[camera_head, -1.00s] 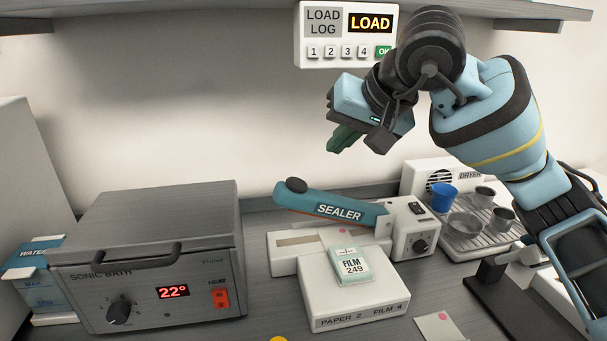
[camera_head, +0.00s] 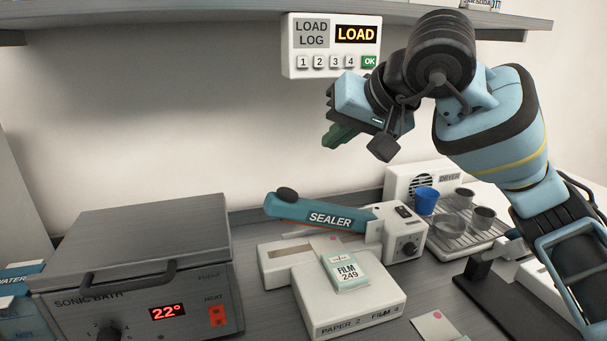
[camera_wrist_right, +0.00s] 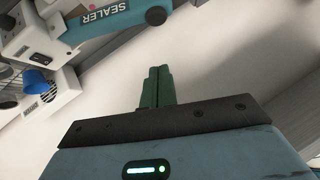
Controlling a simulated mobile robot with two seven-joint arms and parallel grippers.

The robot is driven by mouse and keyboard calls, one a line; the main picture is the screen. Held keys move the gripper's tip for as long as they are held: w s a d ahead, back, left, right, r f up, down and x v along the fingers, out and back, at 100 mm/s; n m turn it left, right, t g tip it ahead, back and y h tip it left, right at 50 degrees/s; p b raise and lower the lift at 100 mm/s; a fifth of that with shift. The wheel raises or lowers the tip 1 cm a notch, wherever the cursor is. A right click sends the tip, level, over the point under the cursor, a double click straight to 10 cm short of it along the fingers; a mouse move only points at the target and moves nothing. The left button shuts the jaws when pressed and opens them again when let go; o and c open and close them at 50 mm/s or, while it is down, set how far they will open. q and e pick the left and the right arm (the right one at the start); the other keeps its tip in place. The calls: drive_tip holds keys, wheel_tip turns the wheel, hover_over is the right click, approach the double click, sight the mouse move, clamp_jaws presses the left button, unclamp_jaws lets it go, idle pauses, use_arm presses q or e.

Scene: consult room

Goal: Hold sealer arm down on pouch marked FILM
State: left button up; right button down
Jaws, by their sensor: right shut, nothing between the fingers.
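The sealer arm (camera_head: 322,217) is teal with a dark knob (camera_head: 286,194) at its left end. It is raised at a slant over the white sealer base (camera_head: 276,264). The pouch marked FILM 249 (camera_head: 345,271) lies at the sealer's front, partly over the white box in front. My right gripper (camera_head: 338,136) is shut and empty, up in the air above the sealer arm and apart from it. In the right wrist view, its green fingers (camera_wrist_right: 157,88) are together, and the sealer arm (camera_wrist_right: 105,22) shows beyond them. My left gripper is not in view.
A sonic bath (camera_head: 142,266) stands at left. A white box labelled PAPER 2, FILM 4 (camera_head: 350,305) sits before the sealer. A dryer (camera_head: 405,182) and a rack with a blue cup (camera_head: 426,200) and metal cups are at right. A load log panel (camera_head: 318,62) hangs above.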

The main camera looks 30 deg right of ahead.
hover_over(299, 203)
drive_tip(key=d, duration=0.1)
drive_tip(key=f, duration=0.6)
drive_tip(key=shift+s+d+f, duration=0.1)
drive_tip(key=shift+s+d, duration=0.1)
drive_tip(key=shift+s, duration=0.2)
drive_tip(key=f, duration=0.2)
drive_tip(key=a+f, duration=0.1)
drive_tip(key=shift+w, duration=0.4)
drive_tip(key=shift+a+f, duration=0.3)
drive_tip(key=shift+f, duration=0.25)
drive_tip(key=shift+d, duration=0.15)
